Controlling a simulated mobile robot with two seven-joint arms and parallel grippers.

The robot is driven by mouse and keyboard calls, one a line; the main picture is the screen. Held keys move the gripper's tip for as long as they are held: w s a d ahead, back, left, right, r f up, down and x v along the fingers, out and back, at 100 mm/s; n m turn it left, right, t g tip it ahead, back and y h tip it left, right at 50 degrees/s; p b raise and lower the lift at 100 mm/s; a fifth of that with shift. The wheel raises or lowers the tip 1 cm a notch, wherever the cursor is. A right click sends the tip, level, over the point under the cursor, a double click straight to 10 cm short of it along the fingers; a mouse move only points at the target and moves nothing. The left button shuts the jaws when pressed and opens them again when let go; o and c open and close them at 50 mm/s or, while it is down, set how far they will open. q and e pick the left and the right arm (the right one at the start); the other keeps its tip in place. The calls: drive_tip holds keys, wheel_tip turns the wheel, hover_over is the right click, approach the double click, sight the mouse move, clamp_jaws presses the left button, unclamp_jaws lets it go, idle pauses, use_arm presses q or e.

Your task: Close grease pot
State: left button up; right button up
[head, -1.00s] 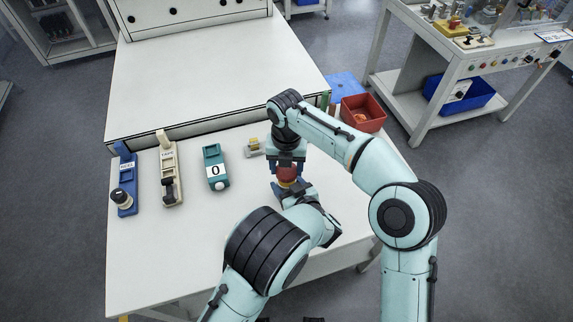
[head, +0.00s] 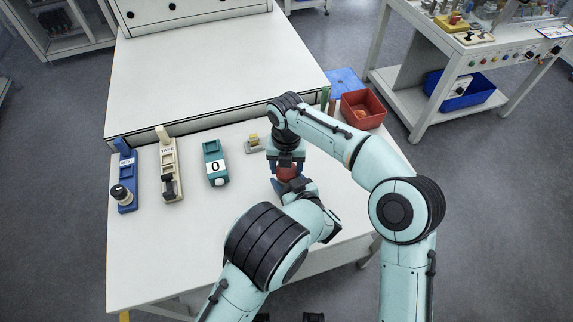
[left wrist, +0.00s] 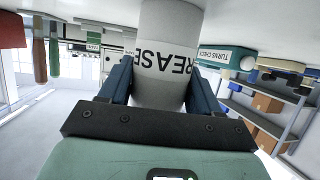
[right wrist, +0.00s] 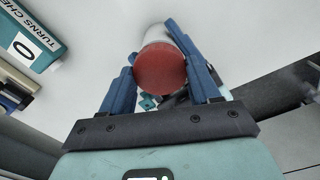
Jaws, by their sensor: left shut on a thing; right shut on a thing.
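The grease pot (left wrist: 165,92) is a pale cylinder with a black-lettered GREASE label, seen upside down in the left wrist view. My left gripper (left wrist: 162,70) is shut on its body from the near side. The red lid (right wrist: 160,73) sits at the top of the pot in the right wrist view. My right gripper (right wrist: 158,48) points down from above with its fingers on both sides of the lid, shut on it. In the head view the lid (head: 287,173) shows between the two grippers, and the pot body is mostly hidden. I cannot tell how tightly the lid is seated.
A turns-check device (head: 215,163) reading 0, a tape fixture (head: 169,170) and a blue fixture (head: 126,176) stand left on the white table (head: 215,245). A small yellow-topped part (head: 254,144) lies near the right gripper. A red bin (head: 362,110) is at back right.

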drive_tip(key=shift+f, duration=0.55)
drive_tip(key=o, duration=1)
drive_tip(key=shift+r, duration=2.25)
